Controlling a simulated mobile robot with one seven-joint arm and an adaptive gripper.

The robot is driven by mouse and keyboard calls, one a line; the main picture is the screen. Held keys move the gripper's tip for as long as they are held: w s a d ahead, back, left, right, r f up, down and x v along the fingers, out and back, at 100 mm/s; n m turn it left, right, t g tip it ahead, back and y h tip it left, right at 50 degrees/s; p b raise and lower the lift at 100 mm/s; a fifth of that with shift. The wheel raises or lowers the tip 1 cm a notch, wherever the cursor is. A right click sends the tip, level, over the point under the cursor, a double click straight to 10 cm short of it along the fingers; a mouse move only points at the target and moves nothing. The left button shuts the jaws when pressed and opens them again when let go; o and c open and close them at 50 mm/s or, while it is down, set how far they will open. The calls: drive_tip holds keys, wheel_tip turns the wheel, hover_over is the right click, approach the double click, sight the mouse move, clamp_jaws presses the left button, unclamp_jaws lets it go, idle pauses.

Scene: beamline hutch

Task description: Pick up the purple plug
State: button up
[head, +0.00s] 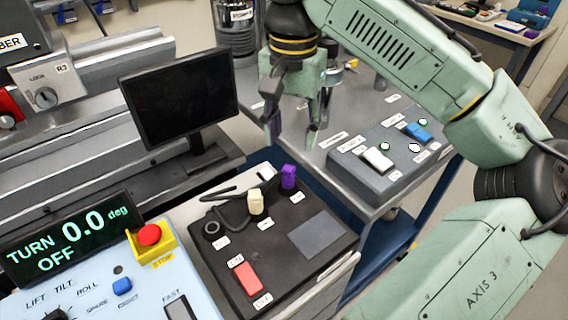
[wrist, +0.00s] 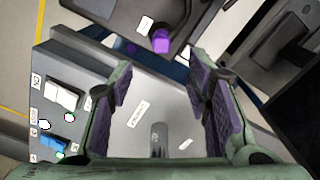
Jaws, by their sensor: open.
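The purple plug (head: 288,177) stands upright on the dark panel (head: 330,215) in the head view, to the right of a cream plug (head: 255,203). In the wrist view the purple plug (wrist: 160,41) shows beyond the fingertips, near the top middle. My gripper (head: 294,138) is open and empty. It hangs above and behind the plug in the head view, apart from it. In the wrist view its two purple-padded fingers (wrist: 165,80) stand wide apart with nothing between them.
A monitor (head: 180,98) stands left of the dark panel. A grey switch box (head: 390,160) with white and blue rockers sits on the grey table at right. A control console (head: 90,285) with a red stop button (head: 149,235) is at front left. A gap separates the panel from the table.

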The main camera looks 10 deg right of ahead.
sight(288, 168)
drive_tip(key=f, duration=0.3)
drive_tip(key=shift+s+f, duration=0.2)
drive_tip(key=shift+f, duration=0.2)
drive_tip(key=shift+a+f+p, duration=0.15)
drive_tip(key=shift+f+p, duration=0.2)
drive_tip(key=shift+f, duration=1.1)
drive_tip(key=shift+a+f+p, duration=0.1)
drive_tip(key=shift+f+p, duration=0.2)
drive_tip(key=shift+f, duration=1.1)
drive_tip(key=shift+c, duration=0.6)
clamp_jaws()
